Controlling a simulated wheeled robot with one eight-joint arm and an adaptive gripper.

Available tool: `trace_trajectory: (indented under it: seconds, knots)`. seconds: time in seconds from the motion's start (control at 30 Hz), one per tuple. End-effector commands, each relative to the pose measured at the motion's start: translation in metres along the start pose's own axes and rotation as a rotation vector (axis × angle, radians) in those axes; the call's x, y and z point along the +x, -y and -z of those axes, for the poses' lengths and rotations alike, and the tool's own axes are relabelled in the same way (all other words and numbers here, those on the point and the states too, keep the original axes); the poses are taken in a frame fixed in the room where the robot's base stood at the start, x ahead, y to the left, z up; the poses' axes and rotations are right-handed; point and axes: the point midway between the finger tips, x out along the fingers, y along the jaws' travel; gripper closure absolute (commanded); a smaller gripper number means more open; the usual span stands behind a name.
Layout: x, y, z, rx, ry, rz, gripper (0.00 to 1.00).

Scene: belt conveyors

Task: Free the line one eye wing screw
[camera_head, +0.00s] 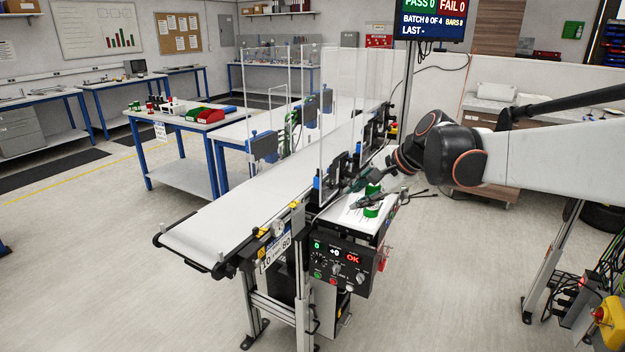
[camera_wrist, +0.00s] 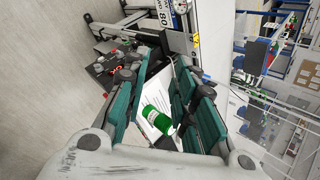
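The near belt conveyor (camera_head: 225,215) runs from the lower left to the back, with clear guard panels over its middle. Dark brackets with blue parts (camera_head: 318,184) stand at its near side by the guard. I cannot make out the wing screw for certain in either view. My gripper (camera_head: 362,187) is over the side shelf right of the conveyor, pointing down and left. In the wrist view its teal fingers (camera_wrist: 168,75) are spread with a gap between them, and nothing is held. A green-and-white cylinder (camera_wrist: 156,119) shows through the gap, beyond the fingers.
The green cylinder also shows on this shelf in the head view (camera_head: 372,210), near dark tools. The floor at lower left is clear.

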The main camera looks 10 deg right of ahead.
Motion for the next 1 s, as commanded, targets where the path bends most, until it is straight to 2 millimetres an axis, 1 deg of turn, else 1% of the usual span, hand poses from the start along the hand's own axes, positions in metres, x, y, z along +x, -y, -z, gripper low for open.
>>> trace_trajectory:
  seconds: [0.03,0.2,0.3,0.5,0.63,0.7,0.8,0.9,1.0]
  knots:
    - [0.006,0.014,0.013,0.063,0.021,0.011,0.75]
    - [0.031,0.048,0.05,0.282,0.102,0.047,0.75]
    - [0.046,0.065,0.073,0.407,0.154,0.065,0.75]
    - [0.076,0.087,0.122,0.65,0.264,0.093,0.75]
    - [0.096,0.095,0.154,0.803,0.342,0.104,0.75]
    - [0.105,0.096,0.17,0.879,0.384,0.109,0.75]
    - [0.117,0.096,0.19,0.972,0.439,0.111,0.75]
    - [0.126,0.094,0.204,1.04,0.48,0.111,0.75]
    - [0.131,0.093,0.211,1.08,0.507,0.109,0.75]
